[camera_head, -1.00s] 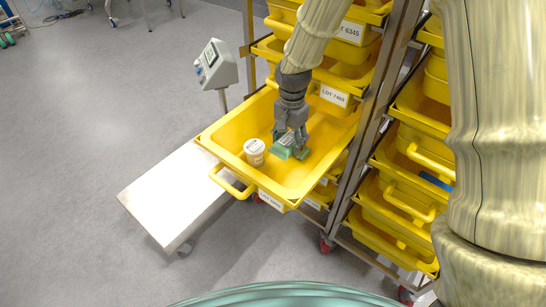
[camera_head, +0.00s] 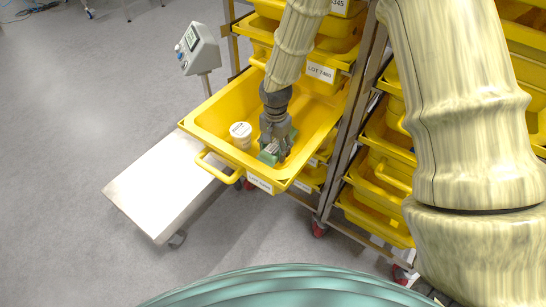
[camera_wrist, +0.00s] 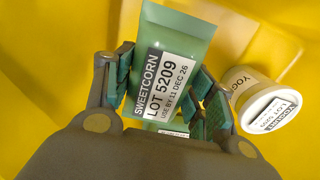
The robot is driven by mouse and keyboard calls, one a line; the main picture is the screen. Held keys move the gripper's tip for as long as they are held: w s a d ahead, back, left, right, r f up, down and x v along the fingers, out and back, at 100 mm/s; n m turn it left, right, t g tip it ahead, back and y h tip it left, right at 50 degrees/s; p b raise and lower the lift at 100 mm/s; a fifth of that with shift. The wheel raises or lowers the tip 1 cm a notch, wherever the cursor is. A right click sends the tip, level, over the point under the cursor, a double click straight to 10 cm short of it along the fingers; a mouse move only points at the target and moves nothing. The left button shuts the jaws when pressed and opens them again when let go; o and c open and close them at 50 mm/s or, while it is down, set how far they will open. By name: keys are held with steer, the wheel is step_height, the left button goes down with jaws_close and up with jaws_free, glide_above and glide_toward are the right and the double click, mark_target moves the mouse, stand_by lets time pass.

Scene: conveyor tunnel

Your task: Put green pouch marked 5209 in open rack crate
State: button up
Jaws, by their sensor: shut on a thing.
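The green pouch (camera_wrist: 172,50) is labelled SWEETCORN LOT 5209 in the wrist view. My gripper (camera_wrist: 165,92) is shut on it, with a finger on each side. In the head view my gripper (camera_head: 274,142) is down inside the open yellow rack crate (camera_head: 215,112), and the green pouch (camera_head: 267,157) shows at its fingertips, low in the crate. I cannot tell whether the pouch touches the crate floor. The crate is pulled out from the rack, and its yellow inside (camera_wrist: 60,40) fills the wrist view's background.
A white yogurt tub (camera_head: 240,134) stands in the crate, left of my gripper; it also shows in the wrist view (camera_wrist: 262,97). More yellow crates (camera_head: 322,72) are stacked above and beside. A steel platform (camera_head: 165,190) and a scale display (camera_head: 198,48) stand left.

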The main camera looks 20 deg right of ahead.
mark_target(275, 147)
steer(key=shift+s+f, duration=0.1)
steer(key=shift+f, duration=2.3)
steer(key=shift+f, duration=0.2)
steer(key=o, duration=1.4)
steer(key=shift+o, duration=0.2)
steer(key=shift+r, duration=0.15)
step_height(275, 147, up, 12)
steer(key=shift+r, duration=0.1)
